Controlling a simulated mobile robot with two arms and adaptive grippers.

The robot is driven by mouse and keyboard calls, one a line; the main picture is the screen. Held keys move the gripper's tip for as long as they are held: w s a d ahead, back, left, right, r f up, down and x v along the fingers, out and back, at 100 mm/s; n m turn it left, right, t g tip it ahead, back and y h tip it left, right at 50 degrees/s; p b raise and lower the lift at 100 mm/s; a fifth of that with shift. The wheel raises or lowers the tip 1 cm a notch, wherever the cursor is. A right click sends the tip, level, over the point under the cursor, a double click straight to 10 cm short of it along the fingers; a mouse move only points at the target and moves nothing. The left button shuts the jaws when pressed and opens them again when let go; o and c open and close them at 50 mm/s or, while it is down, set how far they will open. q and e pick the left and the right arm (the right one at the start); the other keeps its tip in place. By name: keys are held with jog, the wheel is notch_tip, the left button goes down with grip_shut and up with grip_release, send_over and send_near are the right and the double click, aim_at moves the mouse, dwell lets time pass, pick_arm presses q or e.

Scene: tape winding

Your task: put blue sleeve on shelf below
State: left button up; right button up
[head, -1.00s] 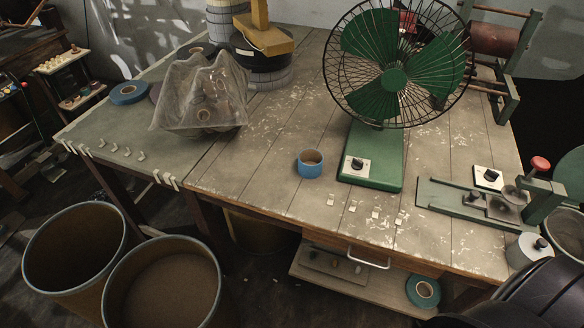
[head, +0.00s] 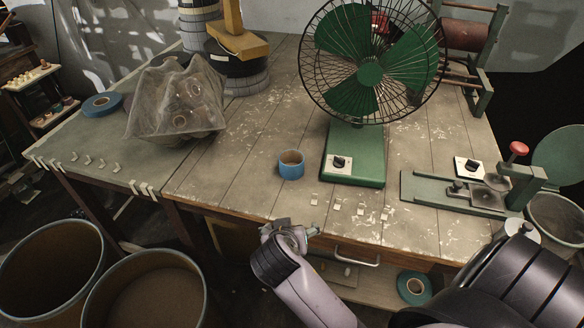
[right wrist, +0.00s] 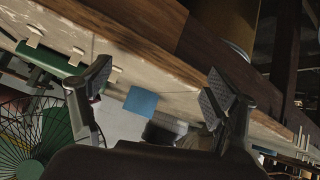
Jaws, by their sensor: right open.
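The blue sleeve (head: 291,165) is a short, open-topped blue ring with a tan inside. It stands upright on the table, left of the fan's base. The shelf below (head: 376,291) shows partly under the table's front edge; my arm hides some of it. My right gripper (head: 290,232) is at the table's front edge, nearer than the sleeve and apart from it. In the right wrist view my right gripper (right wrist: 158,82) is open and empty, with the blue sleeve (right wrist: 141,101) showing between its fingers, farther off. My left gripper is not in view.
A green fan (head: 370,80) stands behind and right of the sleeve. A drawer handle (head: 358,258) sticks out above the shelf. A teal roll (head: 404,290) lies on the shelf's right end. Several small pale tabs (head: 337,205) lie near the table edge. Two bins (head: 45,265) stand front left.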

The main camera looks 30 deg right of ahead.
jog(key=w+r+m+t+h, duration=0.2)
jog(key=w+r+m+h, duration=0.2)
jog(key=w+r, duration=0.45)
jog(key=p, duration=0.1)
send_near(295, 155)
jog(key=shift+m, duration=0.3)
jog(key=shift+p+x, duration=0.75)
jog(key=shift+x, duration=2.5)
jog(key=shift+a, duration=0.1)
jog(key=shift+c, duration=0.2)
jog(key=c, duration=0.8)
